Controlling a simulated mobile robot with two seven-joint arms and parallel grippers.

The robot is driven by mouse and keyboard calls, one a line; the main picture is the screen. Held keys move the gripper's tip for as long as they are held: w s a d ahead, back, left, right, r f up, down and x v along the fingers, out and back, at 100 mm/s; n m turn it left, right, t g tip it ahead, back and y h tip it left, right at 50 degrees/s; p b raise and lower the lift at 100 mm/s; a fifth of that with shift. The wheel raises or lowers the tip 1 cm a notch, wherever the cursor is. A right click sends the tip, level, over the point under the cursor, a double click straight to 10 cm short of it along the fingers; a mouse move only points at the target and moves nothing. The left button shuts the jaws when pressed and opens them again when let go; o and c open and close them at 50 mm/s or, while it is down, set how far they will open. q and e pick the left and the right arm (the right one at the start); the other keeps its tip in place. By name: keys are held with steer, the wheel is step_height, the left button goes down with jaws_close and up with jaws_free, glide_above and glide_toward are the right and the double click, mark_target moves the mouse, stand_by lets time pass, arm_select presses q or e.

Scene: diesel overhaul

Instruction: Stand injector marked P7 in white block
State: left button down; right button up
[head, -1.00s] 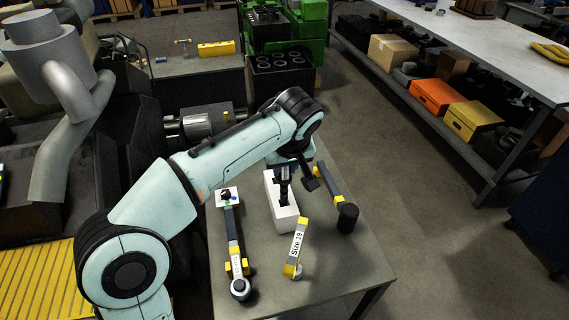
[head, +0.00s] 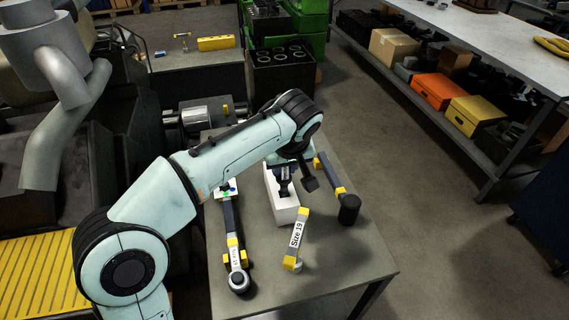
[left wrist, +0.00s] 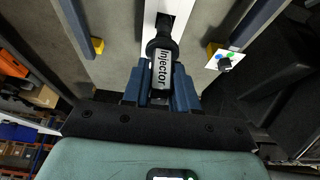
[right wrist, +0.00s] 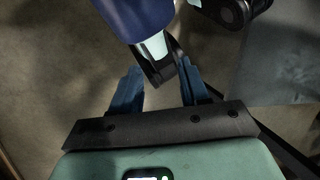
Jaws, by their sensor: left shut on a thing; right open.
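The white block (head: 285,214) lies lengthwise on the grey table, beneath my left gripper (head: 283,172). In the left wrist view, that gripper (left wrist: 161,90) is shut on a dark injector (left wrist: 162,68) with a white label reading "Injector"; no P7 mark is readable. The injector's far end is over the white block (left wrist: 150,14), by a dark opening. I cannot tell whether it is inserted. My right gripper (right wrist: 155,92) is open and empty in the right wrist view, away from the table top, and does not show in the head view.
A long wrench-like tool (head: 231,222) lies left of the block. A tool labelled Size 19 (head: 299,235) is close to its near right corner. Another black-ended tool (head: 348,208) lies to the right. The table's (head: 345,262) near right part is clear.

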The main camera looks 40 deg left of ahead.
mark_target(285, 178)
arm_select(q)
steer(key=shift+f+b, duration=1.85)
steer(key=shift+f, duration=0.6)
arm_select(e)
steer(key=shift+w+f+t, duration=0.15)
steer(key=shift+w+f, duration=0.2)
steer(key=shift+f, duration=0.45)
steer(key=shift+w+f+t, duration=0.15)
steer(key=shift+w+f, duration=0.2)
steer(key=shift+f, duration=0.4)
arm_select(q)
steer(key=c, duration=0.8)
jaws_free()
steer(key=p+v, duration=0.3)
steer(key=v, duration=1)
steer(key=shift+r+p, duration=0.15)
steer(key=shift+p, duration=0.2)
arm_select(e)
steer(key=r, duration=0.1)
steer(key=s+r, duration=0.1)
steer(key=r, duration=0.1)
steer(key=shift+s, duration=0.2)
arm_select(q)
steer(key=shift+d, duration=0.1)
